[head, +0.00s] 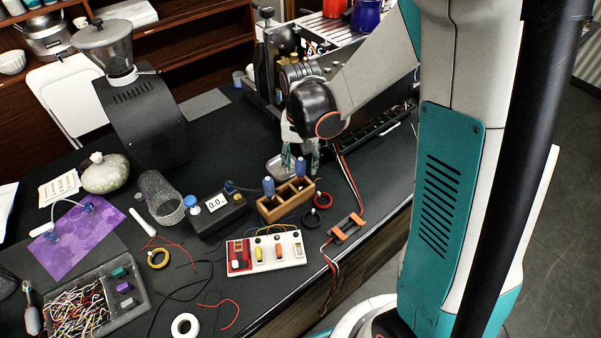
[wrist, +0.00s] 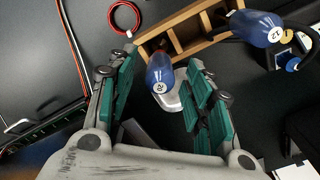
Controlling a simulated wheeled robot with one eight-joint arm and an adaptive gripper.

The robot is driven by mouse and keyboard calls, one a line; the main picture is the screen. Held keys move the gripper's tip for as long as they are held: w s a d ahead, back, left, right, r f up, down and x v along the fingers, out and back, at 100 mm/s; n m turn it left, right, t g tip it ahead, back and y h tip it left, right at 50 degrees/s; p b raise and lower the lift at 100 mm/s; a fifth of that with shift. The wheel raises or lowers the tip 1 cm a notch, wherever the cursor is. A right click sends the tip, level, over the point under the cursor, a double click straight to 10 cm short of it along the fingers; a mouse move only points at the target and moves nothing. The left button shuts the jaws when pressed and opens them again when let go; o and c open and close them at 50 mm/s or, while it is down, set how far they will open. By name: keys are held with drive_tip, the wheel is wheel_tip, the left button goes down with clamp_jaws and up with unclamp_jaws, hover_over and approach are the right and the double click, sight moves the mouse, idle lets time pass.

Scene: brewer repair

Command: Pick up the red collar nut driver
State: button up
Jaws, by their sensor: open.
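Two blue-handled drivers stand in a wooden rack (head: 270,214), which also shows in the wrist view (wrist: 187,35). The right-hand driver (head: 300,172) is nearest my gripper (head: 301,166). In the wrist view this blue handle (wrist: 160,70), with a white numbered end cap, lies between my open fingers (wrist: 158,72), with space on both sides. The other driver (head: 268,187) has a cap marked 12 in the wrist view (wrist: 262,30). My gripper points down, empty.
A metal dish (head: 277,166) sits behind the rack. A meter box (head: 215,212) stands left, a switch panel (head: 266,252) in front. The rail-like machine (head: 362,132) is close to the arm.

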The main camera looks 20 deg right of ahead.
drive_tip(key=shift+f, duration=0.1)
clamp_jaws()
idle(0.3)
